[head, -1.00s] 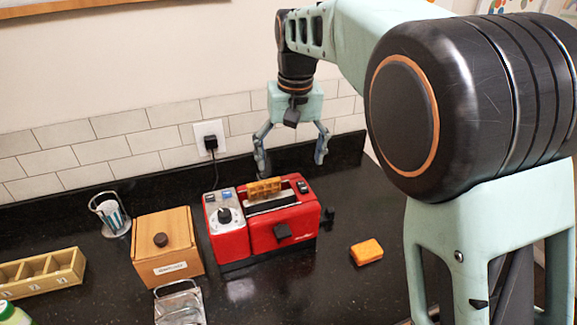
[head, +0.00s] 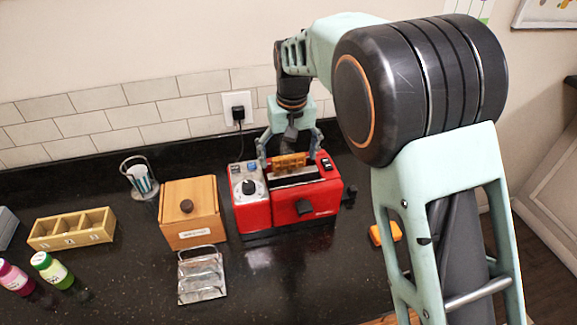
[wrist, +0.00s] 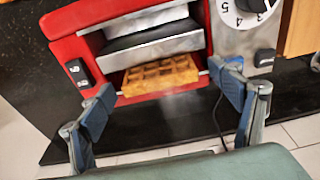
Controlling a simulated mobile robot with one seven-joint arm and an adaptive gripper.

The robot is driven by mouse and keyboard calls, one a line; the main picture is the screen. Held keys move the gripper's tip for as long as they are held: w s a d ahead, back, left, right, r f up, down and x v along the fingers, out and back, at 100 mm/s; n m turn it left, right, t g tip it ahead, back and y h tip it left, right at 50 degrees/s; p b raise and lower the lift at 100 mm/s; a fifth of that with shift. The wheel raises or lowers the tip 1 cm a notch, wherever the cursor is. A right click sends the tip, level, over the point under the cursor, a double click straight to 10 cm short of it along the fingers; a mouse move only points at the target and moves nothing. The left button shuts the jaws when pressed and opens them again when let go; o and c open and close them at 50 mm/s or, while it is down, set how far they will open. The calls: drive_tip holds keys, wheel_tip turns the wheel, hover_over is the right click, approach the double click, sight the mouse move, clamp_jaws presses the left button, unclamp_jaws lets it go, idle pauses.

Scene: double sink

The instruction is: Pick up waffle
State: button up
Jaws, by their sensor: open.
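The waffle (head: 289,161) is golden brown with a grid surface. It stands partly out of the back slot of the red toaster (head: 305,207), and it also shows in the wrist view (wrist: 160,75). My gripper (head: 290,145) is open above the toaster. In the wrist view the two blue-padded fingers (wrist: 165,105) are apart, one on each side of the waffle and short of it. Nothing is between the fingertips. The waffle's lower part is hidden inside the slot.
A wooden box (head: 190,215) with a dark knob stands left of the toaster. An orange block (head: 385,233) lies at right, partly behind my arm. The tiled wall is close behind.

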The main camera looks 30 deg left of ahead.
drive_tip(key=shift+f, duration=0.25)
drive_tip(key=shift+c, duration=0.6)
drive_tip(key=c, duration=0.8)
